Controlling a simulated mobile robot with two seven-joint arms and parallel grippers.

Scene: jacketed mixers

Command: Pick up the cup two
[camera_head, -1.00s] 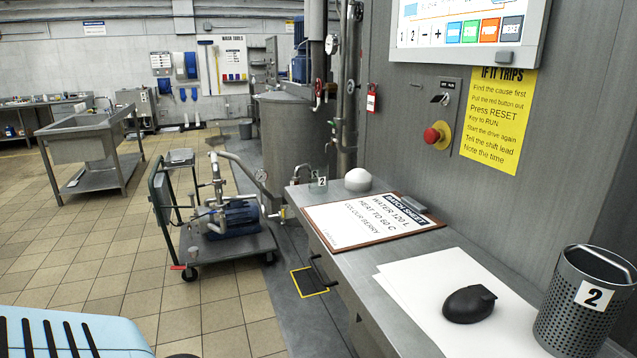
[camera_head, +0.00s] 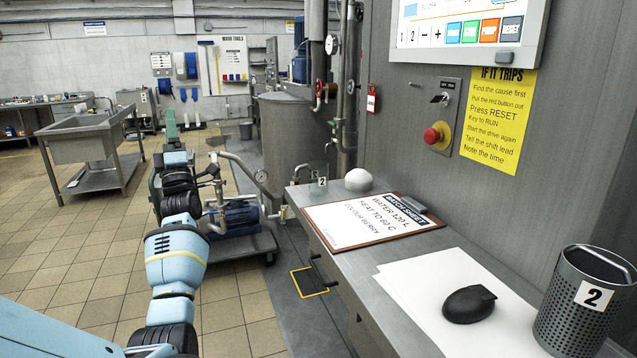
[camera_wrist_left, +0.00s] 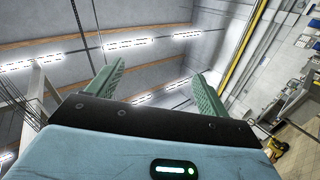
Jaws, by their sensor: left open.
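My left gripper (camera_head: 171,126) is raised far to the left of the cup, beyond the bench, with green fingers pointing up. The left wrist view shows its two fingers (camera_wrist_left: 158,72) spread apart, empty, against the ceiling. The cup is not in that view. My right gripper is not in view.
On the bench lie a black mouse (camera_head: 469,304), white sheets (camera_head: 425,275), a batch sheet clipboard (camera_head: 372,221) and a white dome (camera_head: 358,180). A control panel with a red button (camera_head: 432,135) rises behind. A pump trolley (camera_head: 240,248) stands on the floor to the left.

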